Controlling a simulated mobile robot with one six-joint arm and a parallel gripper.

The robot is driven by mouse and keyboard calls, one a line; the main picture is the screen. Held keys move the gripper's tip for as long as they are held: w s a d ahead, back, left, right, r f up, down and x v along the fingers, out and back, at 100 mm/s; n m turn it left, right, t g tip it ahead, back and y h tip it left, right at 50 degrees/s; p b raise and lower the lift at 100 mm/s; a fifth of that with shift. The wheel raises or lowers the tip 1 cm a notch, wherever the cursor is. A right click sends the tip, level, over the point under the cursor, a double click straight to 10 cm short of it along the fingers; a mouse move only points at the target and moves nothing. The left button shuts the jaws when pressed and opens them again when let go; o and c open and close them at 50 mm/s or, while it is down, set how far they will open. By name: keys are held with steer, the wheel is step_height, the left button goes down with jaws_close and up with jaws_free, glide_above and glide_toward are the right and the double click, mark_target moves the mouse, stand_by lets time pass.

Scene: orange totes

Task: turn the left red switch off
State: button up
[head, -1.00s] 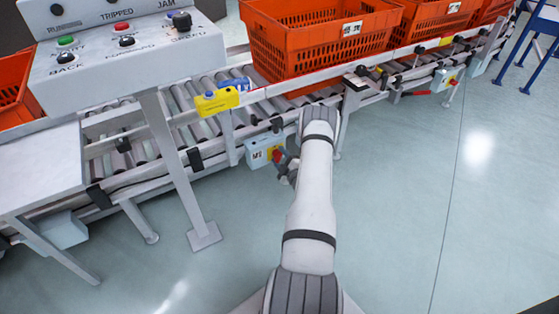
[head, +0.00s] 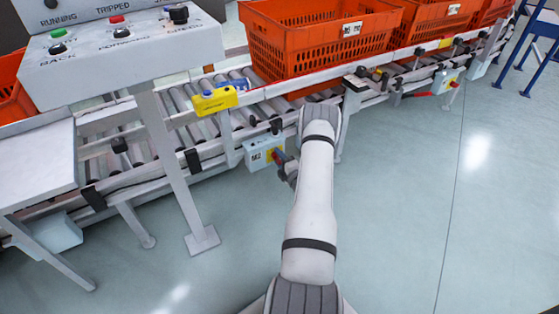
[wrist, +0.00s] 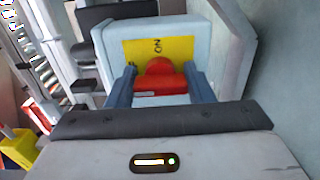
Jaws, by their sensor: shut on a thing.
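The left red switch (wrist: 160,77) sits on a yellow plate (wrist: 186,50) on the front of a pale blue-grey box. In the wrist view my gripper (wrist: 162,84) has a finger on either side of the red handle and is shut on it. The fingers cover the handle's sides. In the head view the switch's box (head: 258,153) hangs below the conveyor rail. My gripper is partly hidden there by my forearm, with its fingers at the red handle (head: 279,156). Another red switch handle (head: 423,94) is on a second box (head: 443,80) farther right.
Orange totes (head: 310,45) stand on the roller conveyor. A control panel (head: 125,60) on a post (head: 172,170) is at the left, with a yellow device (head: 214,101) on the rail.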

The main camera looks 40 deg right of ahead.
stand_by(0.3)
steer(key=o, duration=1)
steer(key=shift+c, duration=0.2)
steer(key=s+a+p, duration=0.1)
steer(key=s+p, duration=0.1)
steer(key=s, duration=0.5)
steer(key=shift+s, duration=0.4)
